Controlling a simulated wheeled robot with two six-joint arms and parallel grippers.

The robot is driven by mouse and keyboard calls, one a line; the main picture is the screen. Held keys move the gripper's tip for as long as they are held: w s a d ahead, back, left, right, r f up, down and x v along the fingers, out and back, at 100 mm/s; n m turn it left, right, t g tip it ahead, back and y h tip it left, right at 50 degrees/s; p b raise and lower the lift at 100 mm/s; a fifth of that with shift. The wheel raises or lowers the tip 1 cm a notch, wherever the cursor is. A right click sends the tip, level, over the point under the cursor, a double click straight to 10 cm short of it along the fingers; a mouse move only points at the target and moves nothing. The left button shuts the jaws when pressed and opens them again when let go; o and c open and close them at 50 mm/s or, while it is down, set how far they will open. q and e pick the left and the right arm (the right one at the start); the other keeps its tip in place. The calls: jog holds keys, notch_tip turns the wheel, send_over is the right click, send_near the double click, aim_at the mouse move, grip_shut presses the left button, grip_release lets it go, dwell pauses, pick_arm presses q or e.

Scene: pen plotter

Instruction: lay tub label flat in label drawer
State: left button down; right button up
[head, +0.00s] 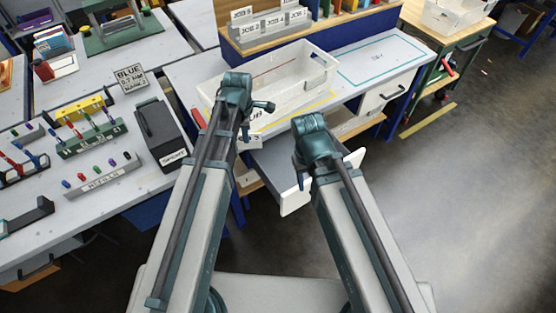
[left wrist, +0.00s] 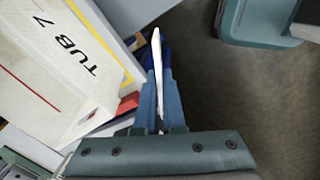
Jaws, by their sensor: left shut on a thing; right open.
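My left gripper (head: 246,131) is above the left edge of the open drawer, at the bench's front edge. It is shut on a thin white card, the tub label (head: 250,143), which shows edge-on and upright between the blue fingers in the left wrist view (left wrist: 157,75). Its lettering is too small to read surely. The label drawer (head: 268,170) stands pulled out below the bench top, grey inside with a white front; my right arm hides part of it. My right gripper (head: 300,180) is open and empty at the drawer, its fingers mostly hidden.
A closed drawer (head: 385,93) is to the right. The outlined bench area (head: 372,60) is clear. A black box (head: 158,132) stands left.

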pick_arm(q)
jog(key=w+d+f+m+t+h+b, duration=0.1)
jog(key=w+d+f+m+h+b, duration=0.1)
jog(key=f+b, duration=0.4)
jog(key=w+d+f+m+t+h+b, duration=0.1)
jog(key=w+d+f+m+h+b, duration=0.1)
jog(key=d+f+m+b, duration=0.3)
jog(key=w+d+f+m+t+h+b, duration=0.1)
jog(key=w+d+f+m+b, duration=0.2)
jog(key=f+b, duration=0.6)
jog(key=w+m+b, duration=0.1)
jog(key=m, duration=0.1)
jog(key=shift+d+m+h+b, duration=0.25)
jog(key=shift+m+h+b, duration=0.05)
jog(key=shift+h+b, duration=0.1)
jog(key=shift+f, duration=0.1)
jog(key=shift+f, duration=0.15)
notch_tip(320, 180, down, 11)
jog(key=b, duration=1.1)
jog(key=c, duration=0.9)
grip_release()
jog(key=shift+c, duration=0.2)
